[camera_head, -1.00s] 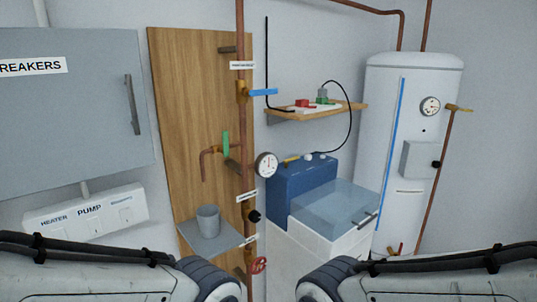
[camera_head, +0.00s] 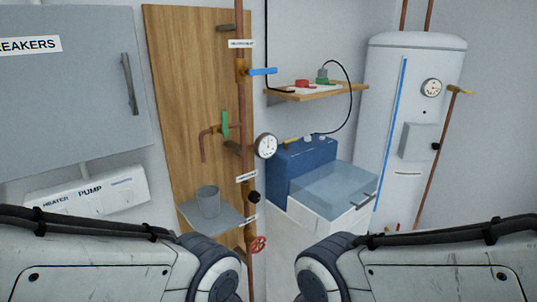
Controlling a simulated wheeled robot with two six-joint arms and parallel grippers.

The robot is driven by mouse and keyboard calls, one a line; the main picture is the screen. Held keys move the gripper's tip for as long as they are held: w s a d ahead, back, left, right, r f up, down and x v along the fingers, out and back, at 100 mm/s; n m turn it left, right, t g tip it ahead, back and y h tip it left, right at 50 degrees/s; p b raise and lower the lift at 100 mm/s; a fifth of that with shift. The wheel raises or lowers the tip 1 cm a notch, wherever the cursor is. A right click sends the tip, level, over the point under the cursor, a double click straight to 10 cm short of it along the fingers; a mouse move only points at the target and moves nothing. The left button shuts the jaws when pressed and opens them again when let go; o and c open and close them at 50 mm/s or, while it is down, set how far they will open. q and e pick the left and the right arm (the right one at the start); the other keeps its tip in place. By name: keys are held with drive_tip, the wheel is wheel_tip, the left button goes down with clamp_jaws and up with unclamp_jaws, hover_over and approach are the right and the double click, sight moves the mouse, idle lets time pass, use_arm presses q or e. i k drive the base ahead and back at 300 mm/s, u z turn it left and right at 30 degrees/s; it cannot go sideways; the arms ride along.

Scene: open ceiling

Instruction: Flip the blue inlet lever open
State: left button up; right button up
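The blue inlet lever (camera_head: 262,71) sits on a brass valve on the vertical copper pipe (camera_head: 241,110), in front of the wooden board. The lever points sideways to the right, across the pipe. A small white label (camera_head: 241,44) is on the pipe above it. My two arms come in from the lower left and lower right, well below the lever and apart from it. Neither gripper shows in the view.
A green lever (camera_head: 225,124) and a gauge (camera_head: 265,146) branch off the pipe below. A shelf (camera_head: 345,88) with small items is to the right. A red wheel (camera_head: 257,246), a grey cup (camera_head: 208,201) and a water heater (camera_head: 412,140) stand around.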

sight(264, 72)
drive_tip(key=z, duration=1.45)
drive_tip(key=i, duration=1.35)
drive_tip(key=u, duration=1.6)
